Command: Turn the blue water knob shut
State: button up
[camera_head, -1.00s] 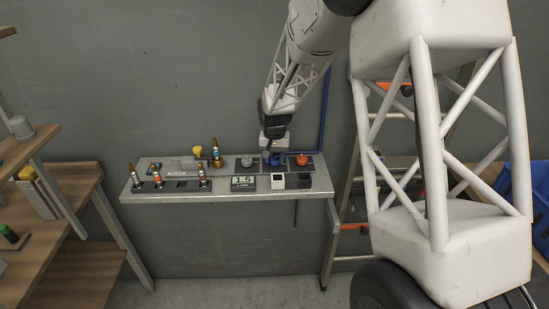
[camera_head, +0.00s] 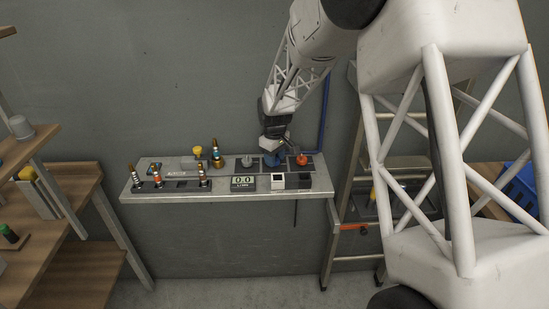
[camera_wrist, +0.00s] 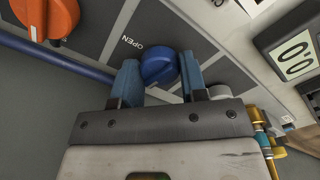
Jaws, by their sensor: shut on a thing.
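The blue water knob (camera_wrist: 158,68) sits on a dark panel beside the word OPEN in the wrist view. In the head view the blue knob (camera_head: 272,158) is partly hidden under my gripper (camera_head: 274,146). My gripper (camera_wrist: 158,80) has its two blue fingers on either side of the knob and is shut on it. The display (camera_head: 243,182) on the bench reads 0.0.
An orange knob (camera_head: 302,159) stands close to the right of the blue one, and a grey knob (camera_head: 247,161) to its left. Several nozzles stand on the bench's left half. A blue pipe (camera_head: 324,110) runs down the wall behind.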

jog(key=shift+r+n, duration=0.1)
jog(key=shift+n, duration=1)
jog(key=o, duration=0.9)
jog(key=shift+r, duration=0.1)
jog(key=shift+r, duration=3.75)
jog(key=shift+s+r, duration=0.1)
